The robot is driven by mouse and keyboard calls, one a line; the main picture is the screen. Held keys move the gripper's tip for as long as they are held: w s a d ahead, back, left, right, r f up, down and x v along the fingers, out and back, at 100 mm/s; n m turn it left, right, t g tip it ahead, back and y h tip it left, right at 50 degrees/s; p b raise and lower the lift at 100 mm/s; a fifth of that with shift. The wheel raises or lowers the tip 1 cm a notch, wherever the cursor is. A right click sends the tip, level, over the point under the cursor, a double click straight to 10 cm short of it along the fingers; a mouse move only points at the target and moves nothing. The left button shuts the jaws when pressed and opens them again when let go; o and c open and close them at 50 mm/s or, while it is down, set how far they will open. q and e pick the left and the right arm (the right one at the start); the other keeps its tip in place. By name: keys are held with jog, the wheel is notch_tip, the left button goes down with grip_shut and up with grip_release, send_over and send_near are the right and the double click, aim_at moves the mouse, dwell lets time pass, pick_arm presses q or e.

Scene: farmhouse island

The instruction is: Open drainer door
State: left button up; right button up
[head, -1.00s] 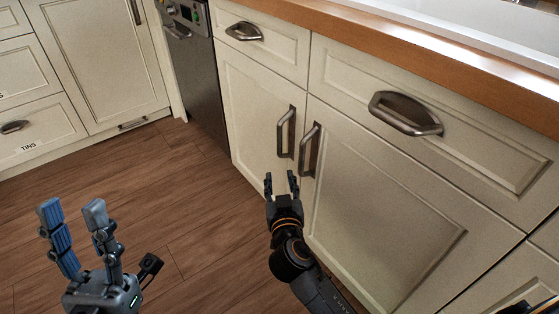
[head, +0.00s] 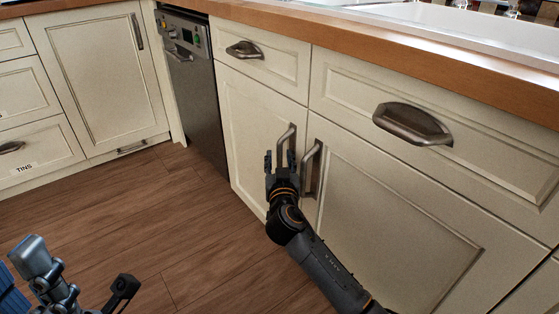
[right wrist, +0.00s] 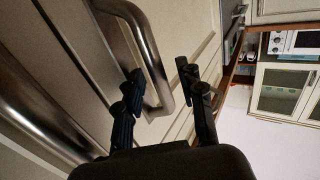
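Two cream cabinet doors stand shut side by side under the counter; no label shows which is the drainer door. The left door (head: 246,122) has a vertical metal handle (head: 291,131), and the right door (head: 384,225) has one (head: 308,170) close beside it. My right gripper (head: 279,158) is open at the left door's handle. In the right wrist view, the handle (right wrist: 150,52) has its bend between the spread fingers (right wrist: 160,85); I cannot tell whether they touch it. My left gripper (head: 22,272) is open and empty at the lower left, partly cut off.
Drawers with metal pulls (head: 412,123) sit above the doors, under a wooden counter edge (head: 400,50) and a white sink (head: 440,25). A steel dishwasher (head: 196,90) stands left of them. The wooden floor (head: 150,220) is clear. A right-hand handle (right wrist: 40,110) is close to my right wrist.

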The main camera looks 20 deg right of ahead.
jog(key=shift+w+d, duration=0.1)
jog(key=shift+w, duration=0.35)
jog(key=shift+c, duration=0.2)
grip_shut()
